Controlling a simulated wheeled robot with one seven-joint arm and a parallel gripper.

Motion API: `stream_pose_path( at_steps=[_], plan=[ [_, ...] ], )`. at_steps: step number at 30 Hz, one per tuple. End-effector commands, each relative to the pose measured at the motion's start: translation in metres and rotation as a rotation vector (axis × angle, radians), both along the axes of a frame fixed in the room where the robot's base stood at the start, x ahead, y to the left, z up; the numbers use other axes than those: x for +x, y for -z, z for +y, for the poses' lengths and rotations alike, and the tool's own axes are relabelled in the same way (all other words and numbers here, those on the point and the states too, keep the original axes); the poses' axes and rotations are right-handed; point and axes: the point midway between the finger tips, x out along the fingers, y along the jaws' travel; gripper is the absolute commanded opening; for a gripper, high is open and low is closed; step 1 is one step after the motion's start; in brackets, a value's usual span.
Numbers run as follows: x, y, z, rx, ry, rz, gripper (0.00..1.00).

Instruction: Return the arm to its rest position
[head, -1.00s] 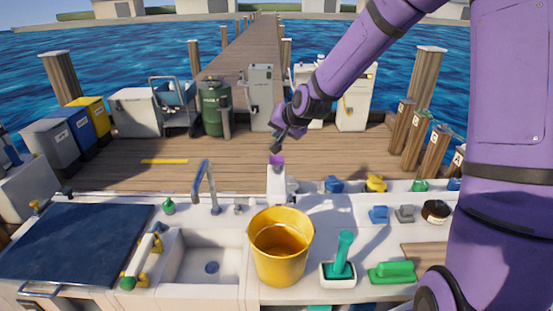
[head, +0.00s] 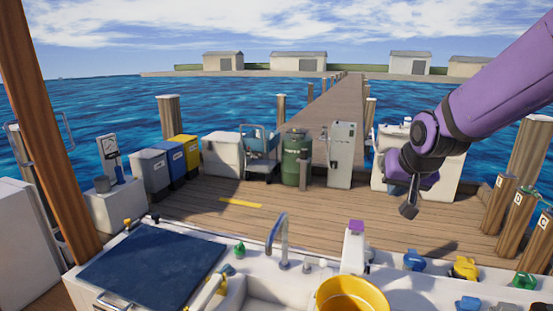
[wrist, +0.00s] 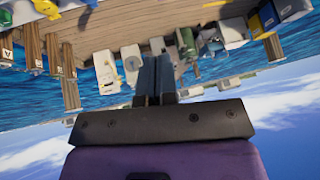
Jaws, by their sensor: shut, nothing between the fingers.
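My gripper (head: 409,211) hangs at the end of my purple arm on the right of the head view, fingers pointing down. It appears above the counter, to the right of the white bottle with the purple cap (head: 354,245). In the wrist view the two dark fingers of my gripper (wrist: 154,62) lie side by side, shut, with nothing held. The wrist picture is tilted so that the dock is at the top and the sky at the bottom.
A blue hatch cover (head: 152,262) lies at left. Blue and yellow items (head: 465,267) sit along the right. Wooden posts (head: 515,215) rise at far right. The dock floor beyond is open.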

Motion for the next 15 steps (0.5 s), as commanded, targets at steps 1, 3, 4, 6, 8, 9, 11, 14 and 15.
stream_pose_path(
  at_steps=[1, 3, 4, 6, 8, 9, 11, 14, 15],
  plan=[
    [-0.015, -0.011, -0.002, -0.025, -0.011, 0.002, 0.0],
    [-0.036, -0.022, -0.005, -0.054, -0.022, 0.015, 0.0],
    [-0.045, -0.027, -0.007, -0.066, -0.027, 0.022, 0.0],
    [-0.067, -0.037, -0.011, -0.088, -0.038, 0.035, 0.0],
    [-0.086, -0.044, -0.014, -0.104, -0.046, 0.045, 0.0],
    [-0.098, -0.049, -0.016, -0.114, -0.054, 0.052, 0.0],
    [-0.118, -0.055, -0.02, -0.124, -0.063, 0.064, 0.0],
    [-0.15, -0.064, -0.025, -0.136, -0.082, 0.08, 0.0],
    [-0.163, -0.066, -0.028, -0.138, -0.09, 0.088, 0.0]
  ],
)
